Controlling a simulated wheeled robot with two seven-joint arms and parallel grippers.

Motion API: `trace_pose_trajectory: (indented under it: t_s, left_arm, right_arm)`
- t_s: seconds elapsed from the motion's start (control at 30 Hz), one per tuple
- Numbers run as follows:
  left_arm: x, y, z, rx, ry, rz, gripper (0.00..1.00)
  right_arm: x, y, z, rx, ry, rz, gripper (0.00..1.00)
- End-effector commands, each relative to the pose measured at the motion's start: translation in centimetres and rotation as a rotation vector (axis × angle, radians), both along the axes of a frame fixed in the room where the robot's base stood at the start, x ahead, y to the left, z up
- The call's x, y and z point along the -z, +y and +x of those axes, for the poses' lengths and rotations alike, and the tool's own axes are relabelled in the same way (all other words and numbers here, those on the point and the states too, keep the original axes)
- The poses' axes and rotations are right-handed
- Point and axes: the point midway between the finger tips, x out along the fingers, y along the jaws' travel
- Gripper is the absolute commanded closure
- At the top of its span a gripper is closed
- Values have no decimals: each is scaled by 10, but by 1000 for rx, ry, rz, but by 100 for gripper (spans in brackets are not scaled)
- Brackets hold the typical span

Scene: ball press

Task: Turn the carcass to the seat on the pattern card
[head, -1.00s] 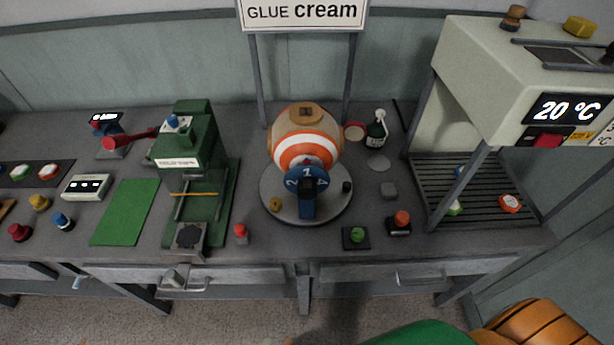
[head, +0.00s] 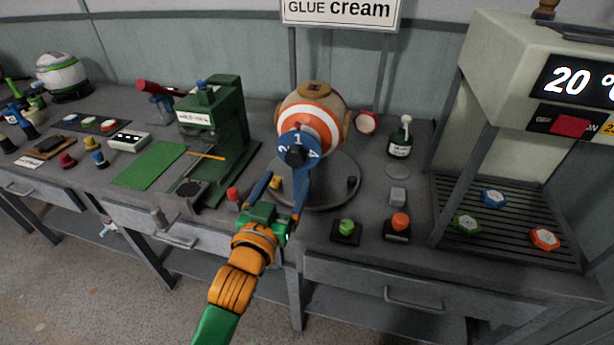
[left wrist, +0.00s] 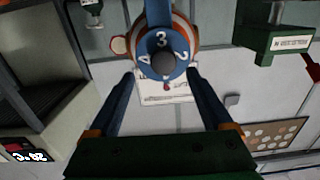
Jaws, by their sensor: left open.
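The carcass, a tan ball with orange and white bands (head: 336,112), sits on a round grey turntable (head: 330,197). A blue dial (head: 298,141) on its front has 1 at the top, 2 at left and 4 at right. In the left wrist view, which is upside down, the dial (left wrist: 161,44) shows 3, 4 and 2. My left gripper (head: 286,174) is open in front of and below the dial, its fingers apart with nothing between them. It also shows in the left wrist view (left wrist: 160,76). I cannot pick out the pattern card with certainty. My right gripper is out of view.
A green press (head: 215,125) stands left of the turntable. A red-topped piece (head: 234,196) is close to my left gripper. Green (head: 346,228) and orange (head: 398,222) buttons sit at right front. A heater cabinet (head: 500,85) stands at right, a bottle (head: 401,138) nearer the turntable.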

Motion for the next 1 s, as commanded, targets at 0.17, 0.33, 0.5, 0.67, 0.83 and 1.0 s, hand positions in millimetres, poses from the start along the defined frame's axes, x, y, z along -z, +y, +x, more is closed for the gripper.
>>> trace_pose_trajectory:
  t_s: [0.17,0.33,0.5,0.67,0.83,1.0]
  left_arm:
    - [-12,-8,19,2,-25,-8,17]
    - [-11,-17,48,2,-25,-8,17]
    - [-10,-22,63,1,-23,-8,17]
    - [-10,-23,66,2,-21,-9,17]
    - [-10,-23,66,2,-21,-9,25]
    - [-9,-22,65,2,-22,-8,70]
  right_arm:
    - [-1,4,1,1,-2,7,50]
    - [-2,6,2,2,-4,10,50]
    - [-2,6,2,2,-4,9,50]
    - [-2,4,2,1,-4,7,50]
    - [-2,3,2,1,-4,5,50]
    - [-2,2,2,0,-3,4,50]
